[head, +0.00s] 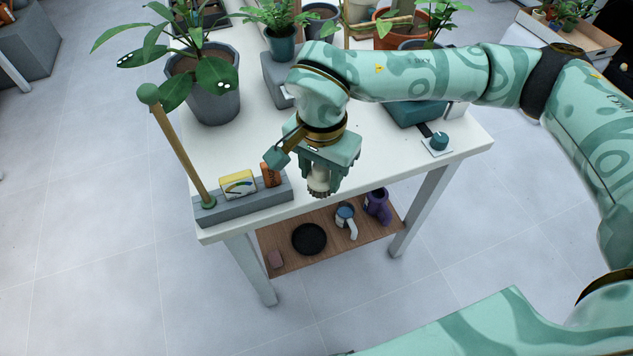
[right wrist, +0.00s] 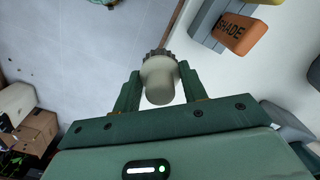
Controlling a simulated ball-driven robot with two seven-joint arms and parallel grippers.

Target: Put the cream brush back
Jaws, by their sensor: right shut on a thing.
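The cream brush (head: 319,178) has a pale rounded body and a dark bristled end. My right gripper (head: 320,189) is shut on it, over the table's front edge, with the bristled end lower in the head view. In the right wrist view the brush (right wrist: 158,82) sits between the two green fingers (right wrist: 157,92). A grey rack (head: 220,214) lies along the front left of the table, left of the brush and apart from it. My left gripper is not in view.
The rack holds a wooden post (head: 180,155), a yellow gauge (head: 238,184) and an orange SHADE block (right wrist: 240,33). Potted plants (head: 213,100) stand behind. A teal knob (head: 439,141) is at right. The lower shelf (head: 283,243) carries a black dish (head: 309,239) and a purple can (head: 377,203).

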